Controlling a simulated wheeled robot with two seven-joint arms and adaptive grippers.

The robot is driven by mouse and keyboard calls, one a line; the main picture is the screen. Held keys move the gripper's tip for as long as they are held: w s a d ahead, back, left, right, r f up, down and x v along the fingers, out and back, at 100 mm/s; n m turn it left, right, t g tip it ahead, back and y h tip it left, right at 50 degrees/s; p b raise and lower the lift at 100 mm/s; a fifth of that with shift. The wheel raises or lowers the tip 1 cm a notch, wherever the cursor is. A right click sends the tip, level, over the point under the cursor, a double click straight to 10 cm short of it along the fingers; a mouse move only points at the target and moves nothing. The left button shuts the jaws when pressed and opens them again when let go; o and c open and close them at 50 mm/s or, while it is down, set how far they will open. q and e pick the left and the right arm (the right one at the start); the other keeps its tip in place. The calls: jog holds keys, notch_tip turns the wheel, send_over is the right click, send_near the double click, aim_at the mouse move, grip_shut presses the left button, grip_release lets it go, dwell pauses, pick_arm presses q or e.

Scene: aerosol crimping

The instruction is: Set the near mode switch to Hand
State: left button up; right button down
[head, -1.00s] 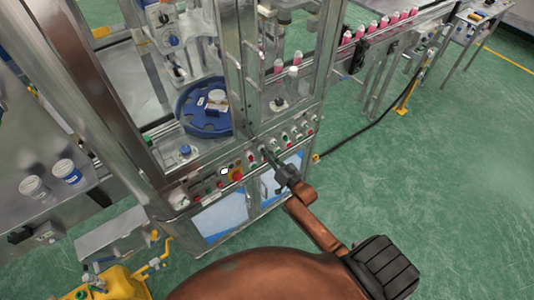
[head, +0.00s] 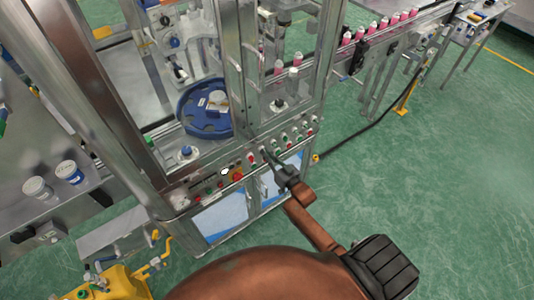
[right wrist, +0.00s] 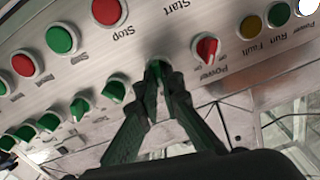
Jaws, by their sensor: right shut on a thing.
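A sloped control panel with buttons and small turn switches (right wrist: 190,20) runs along the machine's front. My right gripper (head: 266,157) is at this panel in the head view. In the right wrist view, which shows the panel upside down, the right gripper (right wrist: 161,84) is shut on a small green switch knob (right wrist: 155,67). The fingers cover most of the knob, and its label and exact setting are hidden. A red power knob (right wrist: 207,49) sits beside it on the right, and another green knob (right wrist: 115,90) on the left. My left gripper is not in view.
Red stop (right wrist: 107,11) and green buttons (right wrist: 61,39) sit close by on the panel, with several more green knobs in a row. A red emergency button (head: 238,177) is left of the gripper.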

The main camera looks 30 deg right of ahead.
jog(key=shift+a+n, duration=0.15)
jog(key=shift+n, duration=1.8)
jog(key=shift+a+n, duration=0.1)
jog(key=shift+n, duration=2.15)
jog(key=c, duration=2.1)
grip_release()
jog(key=s, duration=1.2)
jog(key=shift+d, duration=0.45)
